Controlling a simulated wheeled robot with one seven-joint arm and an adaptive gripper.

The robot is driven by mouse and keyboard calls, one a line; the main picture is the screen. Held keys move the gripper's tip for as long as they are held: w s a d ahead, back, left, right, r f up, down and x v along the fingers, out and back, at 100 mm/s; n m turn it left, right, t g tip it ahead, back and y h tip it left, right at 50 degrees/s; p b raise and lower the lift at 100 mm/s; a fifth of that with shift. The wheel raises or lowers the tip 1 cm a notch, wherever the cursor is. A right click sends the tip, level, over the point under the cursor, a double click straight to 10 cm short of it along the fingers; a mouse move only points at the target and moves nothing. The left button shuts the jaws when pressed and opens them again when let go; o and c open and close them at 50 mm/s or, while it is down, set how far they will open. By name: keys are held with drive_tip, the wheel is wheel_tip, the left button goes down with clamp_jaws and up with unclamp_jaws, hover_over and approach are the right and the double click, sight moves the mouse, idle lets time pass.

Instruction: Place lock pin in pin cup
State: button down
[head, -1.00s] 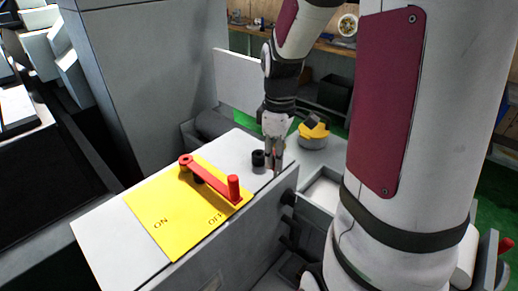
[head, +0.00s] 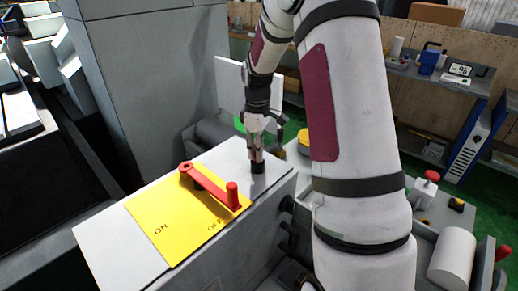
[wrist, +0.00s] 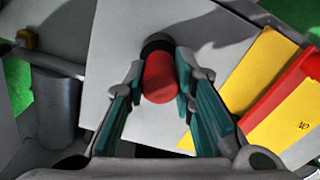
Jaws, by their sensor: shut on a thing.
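The lock pin, a red cylinder (wrist: 160,82), sits between the fingertips of my gripper (wrist: 160,66) in the wrist view. My gripper is shut on it. The pin cup, a small black cylinder (wrist: 157,43), stands on the light grey top of the machine just beyond the pin. In the head view, my gripper (head: 257,155) points down directly above the black cup (head: 258,168). The pin is hidden by the fingers there. The pin overlaps the cup in the wrist view; I cannot tell whether its lower end is inside.
A yellow plate (head: 170,225) with a red lever (head: 210,185) lies left of the cup on the same grey top (head: 110,240). The lever's upright knob stands close to the cup. A grey machine wall (head: 145,85) rises behind on the left.

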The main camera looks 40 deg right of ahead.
drive_tip(key=shift+f, duration=0.2)
drive_tip(key=c, duration=1.3)
unclamp_jaws()
drive_tip(key=shift+c, duration=0.2)
